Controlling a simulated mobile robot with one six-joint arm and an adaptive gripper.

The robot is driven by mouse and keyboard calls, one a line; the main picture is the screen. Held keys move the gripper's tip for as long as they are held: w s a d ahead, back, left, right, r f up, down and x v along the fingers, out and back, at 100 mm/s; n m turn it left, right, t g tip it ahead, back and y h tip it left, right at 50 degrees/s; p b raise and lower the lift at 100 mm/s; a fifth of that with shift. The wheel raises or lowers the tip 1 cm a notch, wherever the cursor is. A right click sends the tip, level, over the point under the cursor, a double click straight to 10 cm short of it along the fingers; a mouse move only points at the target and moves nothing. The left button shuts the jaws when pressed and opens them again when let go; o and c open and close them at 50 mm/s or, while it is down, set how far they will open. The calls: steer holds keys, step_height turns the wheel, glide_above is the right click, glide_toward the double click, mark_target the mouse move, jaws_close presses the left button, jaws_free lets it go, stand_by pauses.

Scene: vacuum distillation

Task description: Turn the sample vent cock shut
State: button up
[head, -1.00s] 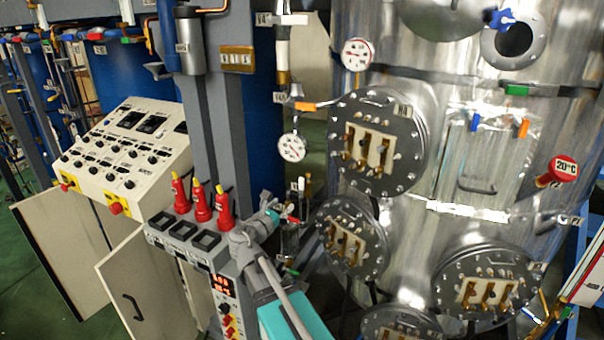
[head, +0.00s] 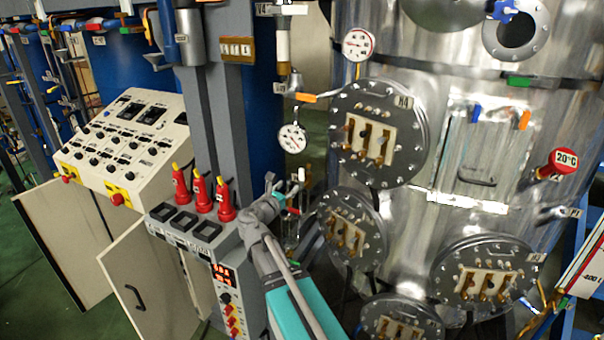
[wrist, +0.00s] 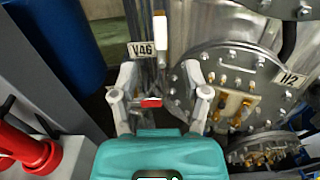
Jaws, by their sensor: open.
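My gripper (wrist: 160,88) is open and empty, with its two grey fingers spread apart. In the head view my gripper (head: 281,192) is at the slim glass-and-metal fittings between the grey column and the steel vessel. A small cock with a red handle (wrist: 151,102) shows between the fingers in the wrist view, its handle lying crosswise. An upright white handle (wrist: 160,32) stands above it, beside a label V46 (wrist: 143,50). I cannot tell for certain which of these is the sample vent cock. The red handle (head: 293,211) looks small beside my gripper in the head view.
The steel vessel (head: 465,75) with bolted flanges (head: 378,135) stands close on the right. Red bottle-shaped pieces (head: 202,195) stand on a grey control box to the left. A dial gauge (head: 292,138) and orange-handled valve (head: 306,97) are above my gripper.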

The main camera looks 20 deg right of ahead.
mark_target(301, 173)
steer(key=x, duration=1)
steer(key=shift+w+d, duration=0.15)
jaws_close()
